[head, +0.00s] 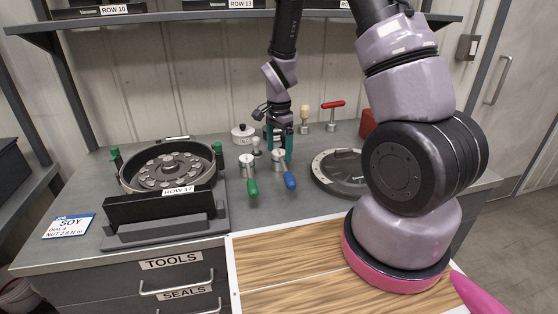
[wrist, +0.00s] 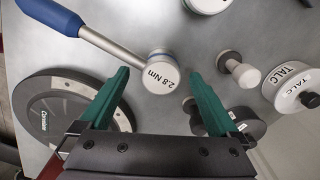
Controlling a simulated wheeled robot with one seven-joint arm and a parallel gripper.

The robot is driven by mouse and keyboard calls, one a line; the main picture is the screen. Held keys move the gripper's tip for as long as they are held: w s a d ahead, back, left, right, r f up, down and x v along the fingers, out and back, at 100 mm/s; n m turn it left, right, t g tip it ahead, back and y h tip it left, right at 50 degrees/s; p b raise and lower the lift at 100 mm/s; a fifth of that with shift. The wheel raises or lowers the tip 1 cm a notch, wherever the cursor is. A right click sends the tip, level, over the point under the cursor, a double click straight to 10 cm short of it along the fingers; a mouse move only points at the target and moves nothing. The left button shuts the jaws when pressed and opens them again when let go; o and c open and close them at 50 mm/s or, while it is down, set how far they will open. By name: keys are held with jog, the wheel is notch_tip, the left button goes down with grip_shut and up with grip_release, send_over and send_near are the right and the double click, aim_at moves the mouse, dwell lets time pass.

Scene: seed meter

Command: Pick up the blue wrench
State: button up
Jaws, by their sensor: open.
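The blue wrench lies on the grey bench, with a blue handle (head: 290,181) toward the front and a round metal head behind it. In the wrist view its head (wrist: 160,72) reads "2.8 Nm", and its shaft runs to the blue handle at upper left. My gripper (head: 279,146) is open and empty, pointing down over the wrench head. In the wrist view the green fingers (wrist: 160,79) appear on either side of the head, not closed on it. Whether they touch it, and the exact height gap, I cannot tell.
A green-handled wrench (head: 252,187) lies just left. A white TALC can (wrist: 290,90) and small knobbed pieces stand close by. A dark disc (head: 343,185) lies right, a seed meter housing (head: 130,212) left. A red T-handled tool (head: 333,105) stands behind.

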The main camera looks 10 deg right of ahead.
aim_at(279, 152)
notch_tip(279, 152, down, 3)
jog(key=shift+w+f, duration=0.1)
grip_shut()
dwell(0.4)
